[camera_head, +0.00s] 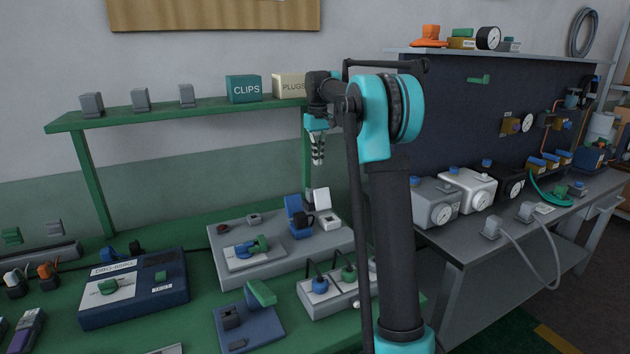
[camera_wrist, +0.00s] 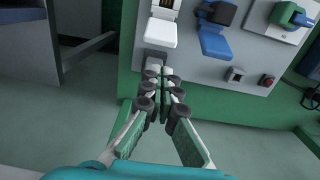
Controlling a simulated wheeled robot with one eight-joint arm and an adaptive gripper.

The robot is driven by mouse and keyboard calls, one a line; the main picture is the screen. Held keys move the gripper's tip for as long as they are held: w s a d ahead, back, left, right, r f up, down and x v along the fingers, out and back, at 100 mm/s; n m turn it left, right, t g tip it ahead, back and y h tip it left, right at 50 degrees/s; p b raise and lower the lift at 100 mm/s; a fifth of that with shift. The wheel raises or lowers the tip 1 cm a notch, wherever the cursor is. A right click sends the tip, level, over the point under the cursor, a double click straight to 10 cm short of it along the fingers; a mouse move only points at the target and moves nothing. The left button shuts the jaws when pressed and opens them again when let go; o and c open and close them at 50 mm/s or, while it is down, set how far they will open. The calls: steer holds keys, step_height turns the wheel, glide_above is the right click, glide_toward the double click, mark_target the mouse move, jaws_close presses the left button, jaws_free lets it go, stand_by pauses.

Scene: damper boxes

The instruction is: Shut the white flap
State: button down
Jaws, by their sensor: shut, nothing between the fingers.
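The white flap (camera_head: 320,197) stands raised at the back of its small white box (camera_head: 329,220), on the grey panel. In the wrist view the white flap (camera_wrist: 161,33) lies swung out from the box, whose open top (camera_wrist: 164,6) shows at the upper edge. My gripper (camera_head: 318,160) is above the flap in the head view, pointing down, shut and empty. In the wrist view my gripper's fingertips (camera_wrist: 163,78) are together just below the flap in the picture; I see a gap between them and the flap.
A blue flap unit (camera_head: 296,213) stands directly left of the white one. The grey panel (camera_head: 225,233) also bears a green-handled valve (camera_head: 258,244). A plug box (camera_head: 340,292) is in front. A green shelf (camera_head: 205,107) runs behind, above the bench.

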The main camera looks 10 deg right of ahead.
glide_toward(322, 199)
steer(key=w+a+f, duration=0.1)
steer(key=w+f, duration=0.2)
steer(key=f, duration=0.2)
steer(key=shift+w, duration=0.4)
steer(key=shift+f, duration=0.1)
steer(key=shift+s+t, duration=0.3)
steer(key=shift+t, duration=0.1)
steer(key=shift+s+d+r, duration=0.1)
steer(key=shift+r, duration=0.1)
